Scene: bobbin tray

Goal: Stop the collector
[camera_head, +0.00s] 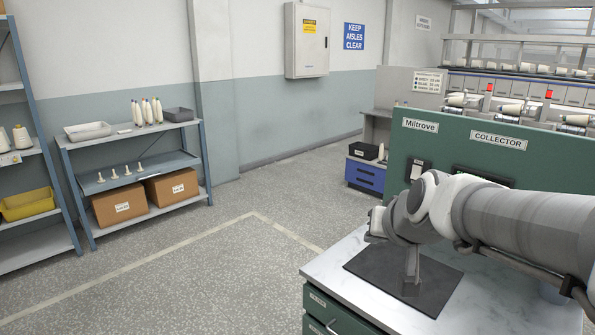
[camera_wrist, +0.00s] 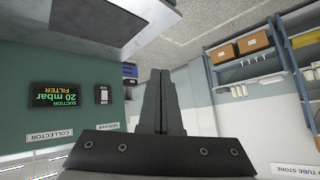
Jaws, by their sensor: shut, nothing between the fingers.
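The green collector panel (camera_head: 400,140) stands at the right in the head view, with a COLLECTOR sign (camera_head: 498,140) and a small switch (camera_head: 418,168) on its face. My arm hides much of its lower part. The wrist view is upside down and shows the panel (camera_wrist: 30,55) at the left, with a lit display (camera_wrist: 55,95) reading suction 20 mbar and filter. A switch plate (camera_wrist: 103,94) sits beside the display. My gripper (camera_wrist: 160,72) is shut and empty, apart from the panel and to one side of the switch plate.
A pale counter (camera_head: 335,262) with a dark mat (camera_head: 440,300) lies under my arm. A blue drawer unit (camera_head: 365,177) stands beyond the panel. Shelves with boxes (camera_head: 172,187) stand along the left wall. The floor (camera_head: 190,260) between is clear.

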